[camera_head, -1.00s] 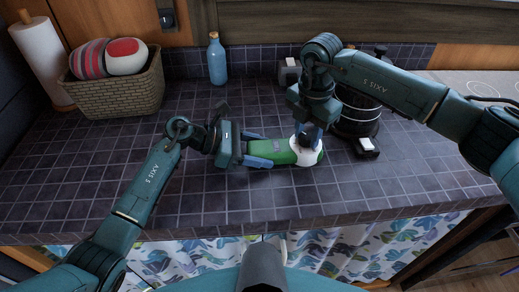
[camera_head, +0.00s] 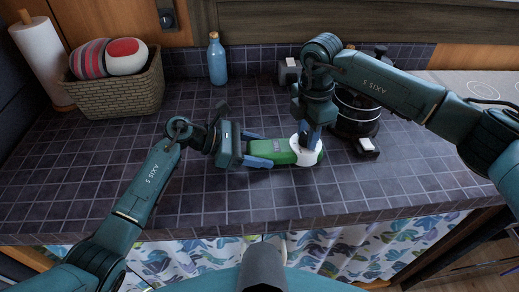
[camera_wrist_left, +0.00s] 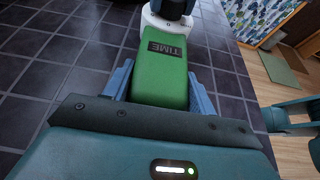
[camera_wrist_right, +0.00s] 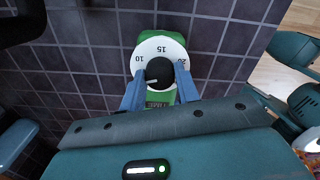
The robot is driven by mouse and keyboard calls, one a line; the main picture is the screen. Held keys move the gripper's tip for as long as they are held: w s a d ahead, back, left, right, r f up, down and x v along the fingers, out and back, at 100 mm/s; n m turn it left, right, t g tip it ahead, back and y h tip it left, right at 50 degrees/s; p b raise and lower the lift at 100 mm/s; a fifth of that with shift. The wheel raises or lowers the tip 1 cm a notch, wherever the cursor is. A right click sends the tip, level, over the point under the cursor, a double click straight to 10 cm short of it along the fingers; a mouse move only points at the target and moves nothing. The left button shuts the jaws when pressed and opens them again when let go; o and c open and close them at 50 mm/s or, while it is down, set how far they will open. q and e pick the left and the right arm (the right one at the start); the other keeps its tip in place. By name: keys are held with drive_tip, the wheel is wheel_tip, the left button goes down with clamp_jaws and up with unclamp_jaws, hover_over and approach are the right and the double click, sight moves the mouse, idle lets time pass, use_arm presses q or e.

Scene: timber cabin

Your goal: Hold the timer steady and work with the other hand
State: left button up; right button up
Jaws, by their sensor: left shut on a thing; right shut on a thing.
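The timer (camera_head: 285,148) has a green body and a round white dial at its right end, and lies on the tiled counter. My left gripper (camera_head: 264,152) is shut on the green body from the left, one blue finger along each side; the left wrist view shows the body (camera_wrist_left: 160,78) with the label "TIME". My right gripper (camera_head: 308,144) comes down from above onto the dial. In the right wrist view its fingers are shut on the black knob (camera_wrist_right: 159,73) at the middle of the white dial (camera_wrist_right: 157,46). The numbers 10, 15 and 20 show.
A black pot (camera_head: 356,118) stands close behind and right of the timer, partly hidden by my right arm. A blue bottle (camera_head: 217,62) and a woven basket (camera_head: 118,95) stand at the back left, beside a paper roll (camera_head: 42,60). The front counter is clear.

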drive_tip(key=shift+m, duration=1.4)
drive_tip(key=shift+m, duration=1.2)
drive_tip(key=shift+d+m, duration=0.1)
drive_tip(key=shift+m, duration=1.5)
